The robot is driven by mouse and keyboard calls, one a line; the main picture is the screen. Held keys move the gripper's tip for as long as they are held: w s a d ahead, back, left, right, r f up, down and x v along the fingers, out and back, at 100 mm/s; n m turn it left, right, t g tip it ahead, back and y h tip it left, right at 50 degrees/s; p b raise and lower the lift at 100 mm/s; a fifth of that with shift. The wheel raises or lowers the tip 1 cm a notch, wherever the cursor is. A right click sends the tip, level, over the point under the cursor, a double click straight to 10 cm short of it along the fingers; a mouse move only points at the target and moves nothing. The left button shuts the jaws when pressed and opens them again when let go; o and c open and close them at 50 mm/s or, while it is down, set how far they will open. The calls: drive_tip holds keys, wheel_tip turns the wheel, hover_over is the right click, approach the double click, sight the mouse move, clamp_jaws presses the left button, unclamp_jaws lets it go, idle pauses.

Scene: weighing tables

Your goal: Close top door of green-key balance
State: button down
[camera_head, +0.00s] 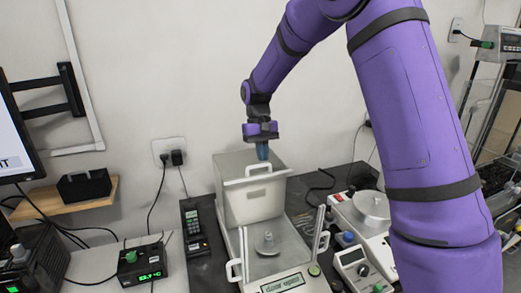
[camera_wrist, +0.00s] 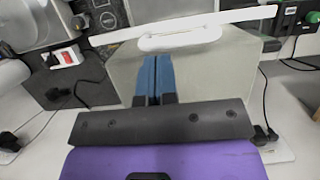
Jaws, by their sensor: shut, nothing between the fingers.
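The balance with the green key (camera_head: 314,270) stands on the dark table, and its front display seems to read "door open". Its draft shield stands open over the weighing pan (camera_head: 267,244). The top door (camera_head: 282,173), a panel with a white edge and handle, sits slid back over the grey rear housing (camera_head: 236,204). Its handle also shows in the wrist view (camera_wrist: 180,40). My gripper (camera_head: 262,153) points down just behind that handle, above the rear part. Its blue fingers (camera_wrist: 155,60) are shut together and empty. I cannot tell whether they touch the handle.
A second balance with a round pan (camera_head: 371,205) stands close on the right, with a smaller display unit (camera_head: 358,268) in front. A black handset (camera_head: 193,222) and a small black box with a green readout (camera_head: 142,264) are on the left. The wall is close behind.

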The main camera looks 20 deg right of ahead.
drive_tip(key=shift+s, duration=0.1)
drive_tip(key=s, duration=1.7)
drive_tip(key=shift+s, duration=0.4)
drive_tip(key=shift+r, duration=0.1)
drive_tip(key=v, duration=1)
drive_tip(key=shift+r, duration=0.25)
drive_tip(key=shift+w+r, duration=0.1)
drive_tip(key=s+d+r+t, duration=0.2)
drive_tip(key=s+r+t, duration=0.1)
drive_tip(key=s, duration=0.6)
drive_tip(key=s+d+r+t, duration=0.2)
drive_tip(key=s+t, duration=0.3)
drive_tip(key=s, duration=0.4)
drive_tip(key=shift+s+d+r+t, duration=0.4)
drive_tip(key=shift+r, duration=0.15)
